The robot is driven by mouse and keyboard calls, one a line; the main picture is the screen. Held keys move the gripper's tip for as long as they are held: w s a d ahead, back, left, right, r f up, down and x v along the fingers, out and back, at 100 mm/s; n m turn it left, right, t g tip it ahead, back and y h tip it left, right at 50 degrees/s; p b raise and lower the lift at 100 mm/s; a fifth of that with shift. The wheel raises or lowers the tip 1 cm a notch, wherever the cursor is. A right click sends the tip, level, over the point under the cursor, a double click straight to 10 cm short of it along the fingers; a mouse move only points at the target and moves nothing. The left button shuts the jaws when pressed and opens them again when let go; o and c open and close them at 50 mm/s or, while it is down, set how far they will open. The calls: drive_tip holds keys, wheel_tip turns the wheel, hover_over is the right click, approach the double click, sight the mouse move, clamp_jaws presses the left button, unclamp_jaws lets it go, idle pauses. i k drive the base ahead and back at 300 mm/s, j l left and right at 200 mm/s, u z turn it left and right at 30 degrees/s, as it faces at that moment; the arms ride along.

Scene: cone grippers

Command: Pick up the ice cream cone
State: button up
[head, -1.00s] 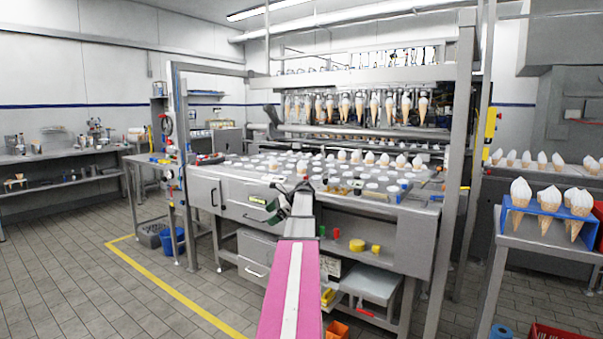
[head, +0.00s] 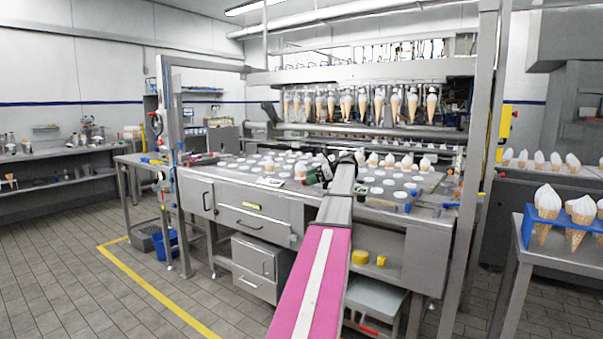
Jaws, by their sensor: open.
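Ice cream cones with white tops stand in several places. A row of cones (head: 377,104) hangs in the upper part of the machine. White-topped cones (head: 425,165) stand in the holes of the machine's work table (head: 235,182). More cones (head: 547,213) stand in a blue rack (head: 527,228) at the right. My gripper (head: 316,174) is open at the end of my pink and grey arm, over the work table. It looks small and dark, and its exact distance to the nearest cones cannot be told. No cone is visibly held. My arm hides part of the table.
A steel frame post (head: 485,150) stands right of the table. Yellow items (head: 367,257) lie on a lower shelf. A side bench (head: 60,155) is at the left. The tiled floor (head: 90,290) at the left front is clear apart from a yellow line.

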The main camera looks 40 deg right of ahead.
sight(300, 168)
drive_tip(key=i+l, duration=0.25)
drive_tip(key=l, duration=0.15)
drive_tip(key=i+l, duration=0.45)
drive_tip(key=l, duration=0.3)
